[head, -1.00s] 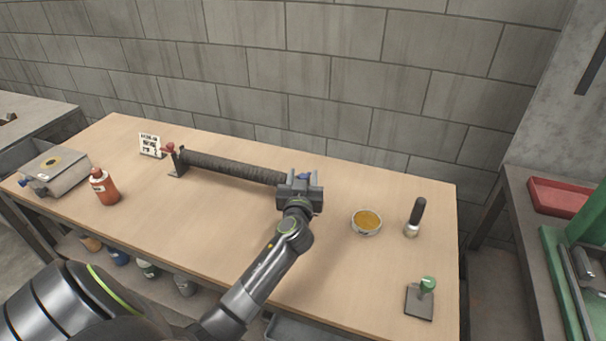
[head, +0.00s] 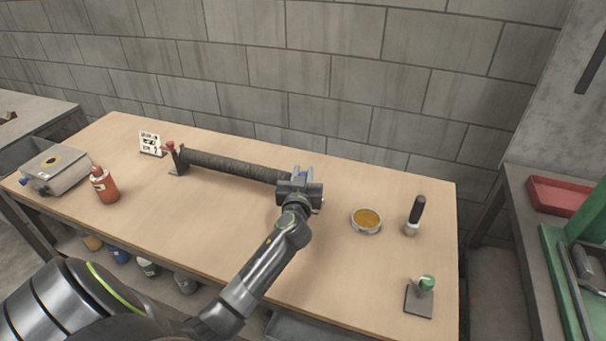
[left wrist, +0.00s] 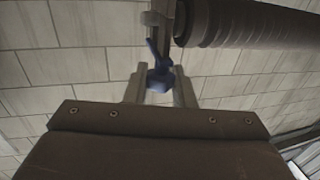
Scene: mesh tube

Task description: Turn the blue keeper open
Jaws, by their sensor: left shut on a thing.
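A dark mesh tube (head: 235,166) lies along the table between two end mounts. At its right end is the blue keeper (head: 303,174), largely hidden by my left gripper (head: 302,177) in the head view. In the left wrist view the blue keeper (left wrist: 160,77) sits between the two fingers of my left gripper (left wrist: 160,88), which is shut on it. The tube's end (left wrist: 240,22) shows at the upper right there. A red keeper (head: 170,146) stands at the tube's left end. My right gripper is not in view.
A white sign (head: 150,143) stands behind the tube's left end. A red bottle (head: 105,186) and a grey box (head: 54,170) are at the left. A yellow-filled dish (head: 367,221), a black-handled tool (head: 415,215) and a green-knobbed stand (head: 420,294) are at the right.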

